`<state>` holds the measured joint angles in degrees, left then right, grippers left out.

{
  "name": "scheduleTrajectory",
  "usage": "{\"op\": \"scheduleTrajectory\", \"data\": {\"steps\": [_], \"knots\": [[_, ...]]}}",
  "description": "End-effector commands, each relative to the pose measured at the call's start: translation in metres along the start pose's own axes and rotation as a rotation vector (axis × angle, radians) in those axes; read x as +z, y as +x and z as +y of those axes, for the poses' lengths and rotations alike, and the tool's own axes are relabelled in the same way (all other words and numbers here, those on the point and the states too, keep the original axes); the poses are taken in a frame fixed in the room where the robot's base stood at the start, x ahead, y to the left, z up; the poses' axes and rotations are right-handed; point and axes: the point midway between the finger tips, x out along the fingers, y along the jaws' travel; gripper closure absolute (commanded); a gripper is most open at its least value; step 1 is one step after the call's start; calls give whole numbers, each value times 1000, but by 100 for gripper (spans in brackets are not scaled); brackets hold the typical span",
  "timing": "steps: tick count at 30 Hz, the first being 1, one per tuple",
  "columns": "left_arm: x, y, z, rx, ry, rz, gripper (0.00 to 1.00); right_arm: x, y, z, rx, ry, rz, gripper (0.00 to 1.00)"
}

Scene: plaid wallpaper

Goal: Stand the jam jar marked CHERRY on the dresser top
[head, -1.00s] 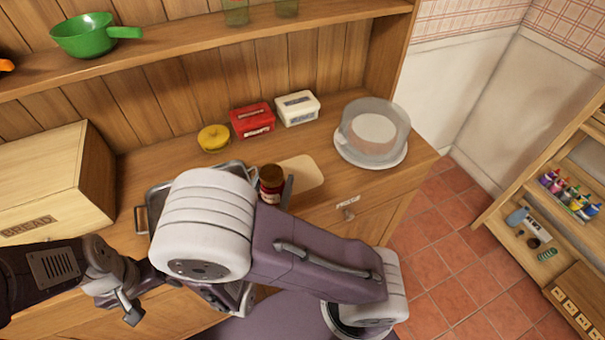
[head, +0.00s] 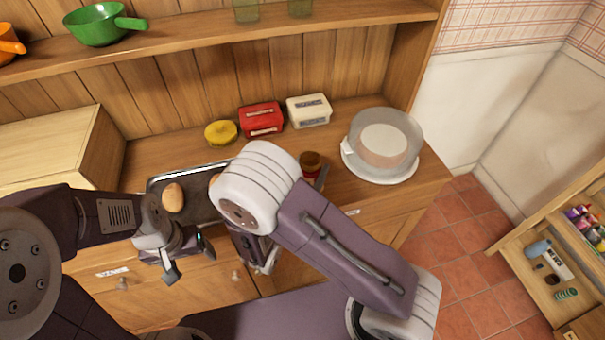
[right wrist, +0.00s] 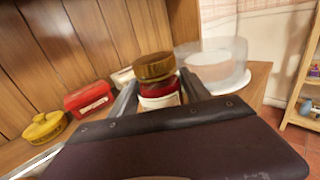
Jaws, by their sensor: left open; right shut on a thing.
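A jam jar (head: 311,163) with a brown-gold lid and dark red contents is held in my right gripper (right wrist: 160,92), whose fingers are on either side of it in the right wrist view. The jar (right wrist: 158,84) looks roughly upright there; its white label is partly hidden and I cannot read it. In the head view it is over the front part of the dresser top (head: 430,170); I cannot tell whether it touches the wood. My arm hides most of the right gripper in the head view. My left gripper (head: 190,262) is open and empty, in front of the dresser's drawers.
A covered cake (head: 385,145) stands right of the jar. A white box (head: 308,110), red box (head: 262,119) and yellow pot (head: 220,132) stand at the back. A dark tray (head: 203,208) with a brown oval item (head: 173,197) and a wooden bread box (head: 45,145) are left.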

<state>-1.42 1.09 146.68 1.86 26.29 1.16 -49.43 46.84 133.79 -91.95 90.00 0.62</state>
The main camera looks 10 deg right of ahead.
Motion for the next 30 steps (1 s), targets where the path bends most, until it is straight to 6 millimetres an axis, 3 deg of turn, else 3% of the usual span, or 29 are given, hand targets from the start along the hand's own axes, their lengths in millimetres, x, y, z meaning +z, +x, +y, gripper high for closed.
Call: {"op": "scheduleTrajectory", "data": {"steps": [3,7,11,18,29,30], "knots": [[0,2,0,0,0,0,23,-15,21,12,-3,1,-1,98],[0,2,0,0,0,0,23,-21,31,19,0,1,-1,98],[0,2,0,0,0,0,23,-25,32,20,1,-1,-1,98],[1,7,0,0,0,0,23,-61,31,19,2,-1,-2,98],[1,10,0,0,0,0,23,-66,31,19,1,0,-2,98],[1,9,0,0,0,0,23,-65,31,19,1,0,0,36]]}}
